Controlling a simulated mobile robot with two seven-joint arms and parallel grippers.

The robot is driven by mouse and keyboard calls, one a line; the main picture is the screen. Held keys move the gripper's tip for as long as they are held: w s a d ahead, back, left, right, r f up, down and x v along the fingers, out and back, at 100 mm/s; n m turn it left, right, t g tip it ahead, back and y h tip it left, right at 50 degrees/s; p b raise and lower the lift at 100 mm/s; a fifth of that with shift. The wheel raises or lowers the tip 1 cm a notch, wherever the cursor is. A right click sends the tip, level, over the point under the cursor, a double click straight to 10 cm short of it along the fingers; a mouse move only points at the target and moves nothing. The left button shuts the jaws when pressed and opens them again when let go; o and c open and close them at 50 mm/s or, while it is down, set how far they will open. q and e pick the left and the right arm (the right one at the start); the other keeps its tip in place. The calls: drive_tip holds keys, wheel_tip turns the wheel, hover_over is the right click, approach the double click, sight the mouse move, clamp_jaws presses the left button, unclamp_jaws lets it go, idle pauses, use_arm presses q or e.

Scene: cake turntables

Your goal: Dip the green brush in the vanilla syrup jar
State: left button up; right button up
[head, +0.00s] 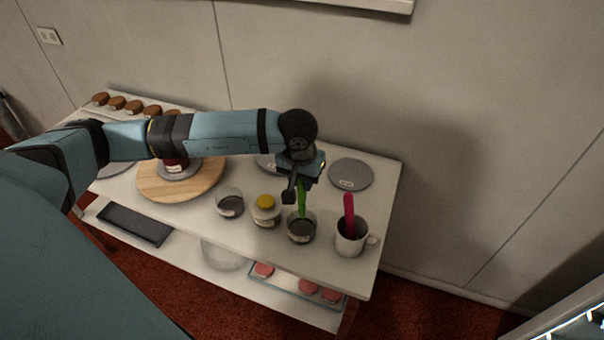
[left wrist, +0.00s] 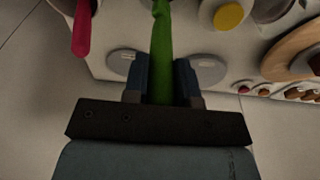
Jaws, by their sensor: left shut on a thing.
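My left gripper (head: 300,184) is shut on the green brush (head: 302,205), held upright with its lower end pointing down. In the left wrist view the green brush (left wrist: 161,55) runs between the two fingers. The brush's lower end is at a glass jar (head: 301,231) with dark contents and appears to be inside its mouth; the depth is hard to tell. Another glass jar (head: 230,205) and a jar with a yellow top (head: 265,212) stand to its left. The labels are too small to read, so I cannot tell which is vanilla syrup. My right gripper is not in view.
A white mug (head: 351,243) holding a pink brush (head: 349,208) stands right of the jar. Grey discs (head: 351,174) lie behind. A round wooden board (head: 155,190) is on the left. A lower shelf holds a tray with pink items (head: 307,287).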

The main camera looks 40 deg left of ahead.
sight(302, 199)
use_arm(q)
drive_tip(key=shift+f+b, duration=0.3)
drive_tip(key=shift+f, duration=0.65)
wheel_tip(302, 199, down, 5)
drive_tip(key=b, duration=0.4)
drive_tip(key=shift+r, duration=0.15)
drive_tip(key=shift+f+b, duration=0.45)
drive_tip(key=shift+b, duration=0.15)
drive_tip(key=shift+r, duration=0.1)
drive_tip(key=shift+r+p, duration=1.15)
drive_tip(key=shift+r, duration=2.1)
drive_tip(key=shift+r+p, duration=0.9)
drive_tip(key=shift+r, duration=1.6)
